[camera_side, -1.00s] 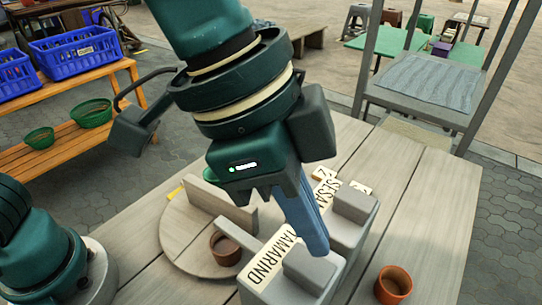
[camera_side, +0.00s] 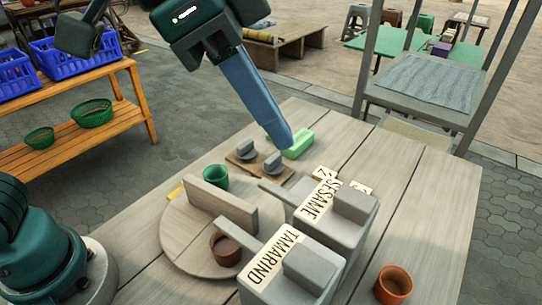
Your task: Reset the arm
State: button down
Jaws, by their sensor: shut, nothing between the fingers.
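My gripper (camera_side: 283,140) is shut and empty. Its blue fingers point down and to the right, with the tips in front of or close to a light green block (camera_side: 297,144) at the back of the table; I cannot tell whether they touch. My arm comes in from the top of the view, and its upper part is out of frame.
Grey boxes labelled TAMARIND (camera_side: 312,265) and SESAME (camera_side: 340,215) stand on the table (camera_side: 425,200). A round board (camera_side: 180,235) carries a divider, a green cup (camera_side: 215,178) and a brown cup (camera_side: 226,248). A terracotta cup (camera_side: 393,284) stands front right.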

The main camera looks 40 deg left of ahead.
jog(key=s+a+f+n+t+y, duration=0.25)
jog(key=a+n, duration=0.35)
jog(key=a, duration=0.8)
jog(key=s+a+f+n+y, duration=0.1)
jog(key=s+a+f+n, duration=0.2)
jog(key=f, duration=0.5)
jog(key=shift+s+a+n+g, duration=0.35)
jog(key=shift+s+a, duration=0.3)
jog(key=shift+a, duration=0.2)
